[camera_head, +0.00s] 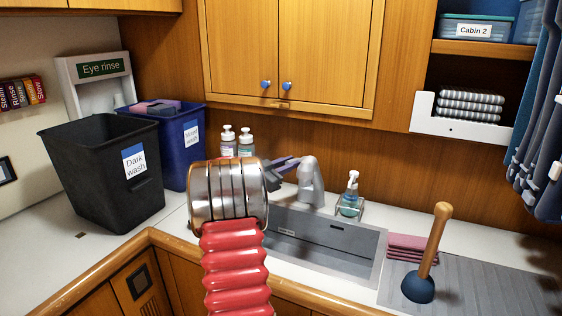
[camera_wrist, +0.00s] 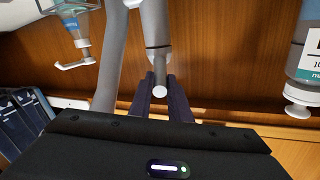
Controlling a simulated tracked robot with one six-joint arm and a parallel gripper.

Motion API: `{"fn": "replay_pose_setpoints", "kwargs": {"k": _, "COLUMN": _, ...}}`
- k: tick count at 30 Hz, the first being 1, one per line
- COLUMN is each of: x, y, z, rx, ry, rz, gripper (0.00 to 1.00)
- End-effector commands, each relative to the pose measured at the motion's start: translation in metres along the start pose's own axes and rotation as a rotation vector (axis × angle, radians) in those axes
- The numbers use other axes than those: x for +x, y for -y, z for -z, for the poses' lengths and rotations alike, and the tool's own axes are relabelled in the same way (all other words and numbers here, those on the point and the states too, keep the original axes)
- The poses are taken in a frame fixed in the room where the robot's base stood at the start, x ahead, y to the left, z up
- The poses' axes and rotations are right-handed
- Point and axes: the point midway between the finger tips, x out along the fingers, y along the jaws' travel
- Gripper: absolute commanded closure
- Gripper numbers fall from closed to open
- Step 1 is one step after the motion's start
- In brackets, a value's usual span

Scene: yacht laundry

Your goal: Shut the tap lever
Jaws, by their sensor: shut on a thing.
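The grey tap (camera_head: 311,182) stands behind the sink (camera_head: 345,262) in the head view. Its body also shows in the wrist view (camera_wrist: 155,25), with the short tap lever (camera_wrist: 159,78) pointing toward the camera with its round end. My gripper (camera_head: 298,162) reaches from the left to the top of the tap. In the wrist view its two dark fingers (camera_wrist: 161,95) stand on either side of the lever and are shut on it. In the head view my wrist hides part of the counter, and the lever itself is hard to make out.
A soap dispenser (camera_head: 351,196) stands right of the tap, and two bottles (camera_head: 237,142) stand behind my wrist. A black bin (camera_head: 105,175) and a blue bin (camera_head: 180,150) are at the left.

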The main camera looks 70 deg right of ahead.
Motion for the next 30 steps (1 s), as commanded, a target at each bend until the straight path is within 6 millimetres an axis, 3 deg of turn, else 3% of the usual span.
{"fn": "replay_pose_setpoints", "kwargs": {"k": 5, "x": 0.003, "y": -0.005, "z": -0.002, "rx": -0.001, "ry": 0.002, "rz": -0.006, "gripper": 1.00}}
{"fn": "replay_pose_setpoints", "kwargs": {"k": 6, "x": 0.003, "y": -0.005, "z": -0.002, "rx": -0.001, "ry": 0.002, "rz": -0.006, "gripper": 0.80}}
{"fn": "replay_pose_setpoints", "kwargs": {"k": 13, "x": 0.003, "y": -0.004, "z": 0.000, "rx": 0.000, "ry": -0.001, "rz": -0.006, "gripper": 0.65}}
{"fn": "replay_pose_setpoints", "kwargs": {"k": 23, "x": -0.001, "y": -0.004, "z": 0.001, "rx": 0.001, "ry": -0.002, "rz": -0.005, "gripper": 0.65}}
{"fn": "replay_pose_setpoints", "kwargs": {"k": 30, "x": -0.026, "y": -0.003, "z": 0.001, "rx": 0.000, "ry": -0.002, "rz": -0.003, "gripper": 0.65}}
